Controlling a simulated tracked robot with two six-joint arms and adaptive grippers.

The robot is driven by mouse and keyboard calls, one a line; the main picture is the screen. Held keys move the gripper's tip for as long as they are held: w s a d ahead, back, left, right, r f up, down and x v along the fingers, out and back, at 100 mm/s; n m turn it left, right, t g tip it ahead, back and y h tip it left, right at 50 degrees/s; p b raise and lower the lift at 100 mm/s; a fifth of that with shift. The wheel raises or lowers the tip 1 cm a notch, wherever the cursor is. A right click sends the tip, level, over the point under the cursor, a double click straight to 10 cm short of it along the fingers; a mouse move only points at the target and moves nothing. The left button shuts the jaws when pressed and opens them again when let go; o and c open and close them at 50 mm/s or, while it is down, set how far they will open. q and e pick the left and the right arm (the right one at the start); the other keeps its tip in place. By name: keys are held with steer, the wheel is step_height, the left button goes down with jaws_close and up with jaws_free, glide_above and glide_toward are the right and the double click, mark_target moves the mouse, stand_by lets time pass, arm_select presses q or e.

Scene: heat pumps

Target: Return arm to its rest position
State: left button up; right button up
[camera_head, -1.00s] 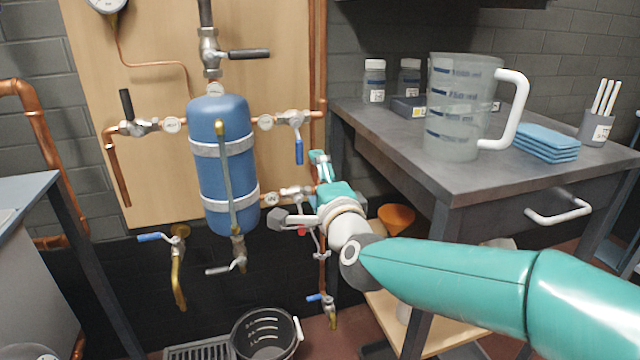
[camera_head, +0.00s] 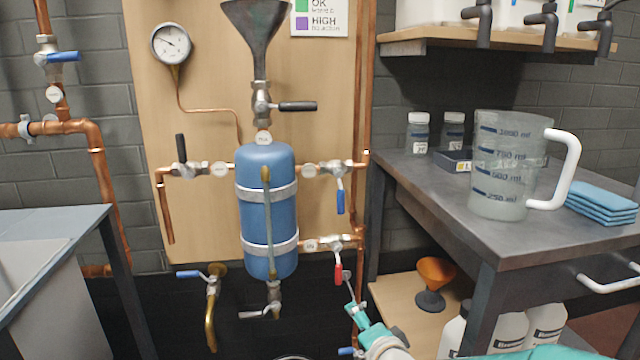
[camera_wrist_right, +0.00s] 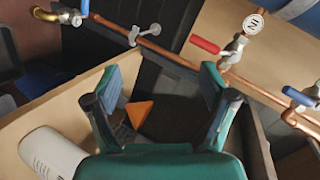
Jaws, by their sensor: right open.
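My right arm (camera_head: 545,353) is teal and reaches in from the lower right edge of the head view. My right gripper (camera_head: 357,312) is below the red-handled valve (camera_head: 338,274), in front of the pipework, and looks apart from it. In the right wrist view the gripper (camera_wrist_right: 158,82) shows two teal fingers spread wide with nothing held between them. The orange funnel (camera_wrist_right: 138,112) shows beyond the gap. My left gripper is out of view.
A blue tank (camera_head: 267,215) with copper pipes and valves hangs on the wooden panel. At right, a grey table (camera_head: 450,205) holds a measuring jug (camera_head: 503,165) and blue cloths (camera_head: 602,203). An orange funnel (camera_head: 436,272) and white bottles (camera_head: 508,328) stand on its lower shelf (camera_head: 400,312).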

steer(key=s+d+f+n+g, duration=0.1)
steer(key=s+f+n+g, duration=0.1)
steer(key=s+f, duration=0.45)
steer(key=s+d+f+n+g, duration=0.1)
steer(key=s+f+n+g, duration=0.15)
steer(key=f, duration=0.65)
steer(key=s+d+f+n+g, duration=0.1)
steer(key=s+f+g, duration=0.2)
steer(key=s+f, duration=0.35)
steer(key=s+f+n+g+y, duration=0.1)
steer(key=s+f+n+g, duration=0.15)
steer(key=s+f, duration=0.4)
steer(key=s+f+n+g, duration=0.1)
steer(key=s+f+g, duration=0.25)
steer(key=s, duration=0.65)
step_height(320, 180, up, 38)
steer(key=p, duration=3.9)
steer(key=shift+w+f+t, duration=0.15)
steer(key=shift+w+t, duration=0.1)
steer(key=shift+t, duration=0.2)
steer(key=shift+d, duration=0.1)
